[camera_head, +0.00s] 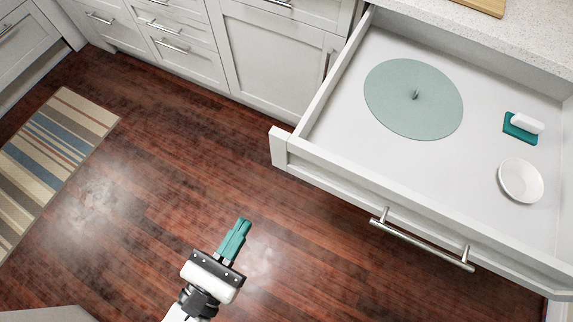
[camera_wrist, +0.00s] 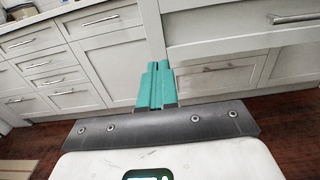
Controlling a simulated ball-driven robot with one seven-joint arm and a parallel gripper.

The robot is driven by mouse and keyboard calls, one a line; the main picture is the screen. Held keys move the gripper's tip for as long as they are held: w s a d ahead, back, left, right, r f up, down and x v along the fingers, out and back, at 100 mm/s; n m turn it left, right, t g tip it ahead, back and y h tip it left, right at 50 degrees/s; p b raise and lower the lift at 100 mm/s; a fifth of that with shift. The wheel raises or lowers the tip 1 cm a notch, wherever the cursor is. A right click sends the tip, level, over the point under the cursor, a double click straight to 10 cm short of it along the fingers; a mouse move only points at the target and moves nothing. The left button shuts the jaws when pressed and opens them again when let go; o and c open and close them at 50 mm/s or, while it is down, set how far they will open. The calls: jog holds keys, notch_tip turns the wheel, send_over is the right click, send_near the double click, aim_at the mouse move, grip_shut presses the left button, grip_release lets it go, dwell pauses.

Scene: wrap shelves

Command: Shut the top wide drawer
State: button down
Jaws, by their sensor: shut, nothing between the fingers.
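The top wide drawer (camera_head: 360,187) is white and stands pulled far out at the right of the head view. Its front has a long metal bar handle (camera_head: 421,244). In the wrist view the drawer's front (camera_wrist: 235,30) spans the upper right, with part of its handle (camera_wrist: 297,18) at the right edge. My gripper (camera_head: 243,224) has teal fingers, shut and empty. It is over the floor, in front and to the left of the drawer, apart from it. In the wrist view the fingertips (camera_wrist: 156,66) point toward the cabinets near the drawer's left end.
Inside the drawer are a round green glass lid (camera_head: 414,98), a white bowl (camera_head: 521,181) and a teal-and-white brush-like item (camera_head: 521,128). The counter (camera_head: 470,25) lies behind it. A striped rug (camera_head: 55,150) lies at the left. The wooden floor (camera_head: 150,180) between is clear.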

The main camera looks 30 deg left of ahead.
aim_at(284, 157)
jog(key=w, duration=1.4)
jog(key=shift+d, duration=0.25)
